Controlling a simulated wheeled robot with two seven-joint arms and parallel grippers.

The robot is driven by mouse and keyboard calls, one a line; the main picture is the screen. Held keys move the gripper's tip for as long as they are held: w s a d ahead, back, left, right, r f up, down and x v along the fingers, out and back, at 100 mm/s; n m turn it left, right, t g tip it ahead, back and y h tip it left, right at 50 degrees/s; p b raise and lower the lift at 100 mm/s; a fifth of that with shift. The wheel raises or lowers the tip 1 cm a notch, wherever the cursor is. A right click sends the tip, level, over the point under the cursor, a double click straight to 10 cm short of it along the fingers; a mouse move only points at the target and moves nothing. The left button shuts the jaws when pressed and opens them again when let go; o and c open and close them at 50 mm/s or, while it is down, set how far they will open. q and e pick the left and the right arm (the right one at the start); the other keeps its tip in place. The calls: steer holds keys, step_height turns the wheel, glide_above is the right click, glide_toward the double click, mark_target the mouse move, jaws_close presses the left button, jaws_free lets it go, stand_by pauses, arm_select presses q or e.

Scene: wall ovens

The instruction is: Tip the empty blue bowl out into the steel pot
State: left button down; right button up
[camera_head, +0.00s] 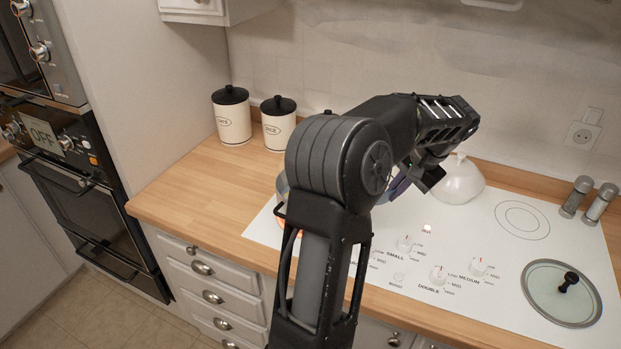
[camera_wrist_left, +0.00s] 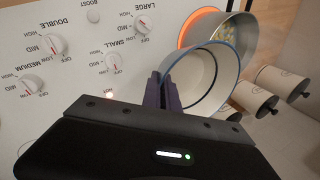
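The blue bowl (camera_wrist_left: 203,80) shows in the left wrist view, tilted, with a blue rim and a pale inside that looks empty. My left gripper (camera_wrist_left: 163,92) has its fingers close together on the bowl's near rim. The bowl overlaps the steel pot (camera_wrist_left: 246,57) in that view; pale yellow pieces lie in the pot, beside a glowing orange hob ring. In the head view my left gripper (camera_head: 425,180) is over the hob, and my arm hides most of the bowl and pot. Only a sliver of the pot (camera_head: 283,187) shows left of the arm. My right gripper is not in view.
A rounded white vessel (camera_head: 460,181) stands behind the gripper. Two lidded canisters (camera_head: 232,117) (camera_head: 278,126) stand by the wall. A glass lid (camera_head: 545,293) lies on the hob's right, near two shakers (camera_head: 576,196) (camera_head: 600,204). The left worktop (camera_head: 190,185) is clear.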

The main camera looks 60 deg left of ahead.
arm_select(q)
step_height(320, 180, up, 4)
steer(key=shift+f, duration=0.25)
stand_by(0.5)
steer(key=w+d+f+m+b, duration=0.1)
steer(key=w+d+f, duration=0.2)
steer(key=d, duration=0.8)
steer(key=w+d+f+m+t+b, duration=0.1)
steer(key=w+d+f+b, duration=0.1)
steer(key=d+f, duration=0.6)
steer(key=w+d+f+m+b, duration=0.1)
steer(key=w+d+f, duration=0.3)
steer(key=d, duration=1)
steer(key=shift+f+m+b, duration=0.3)
steer(key=shift+f, duration=0.4)
steer(key=shift+d, duration=0.25)
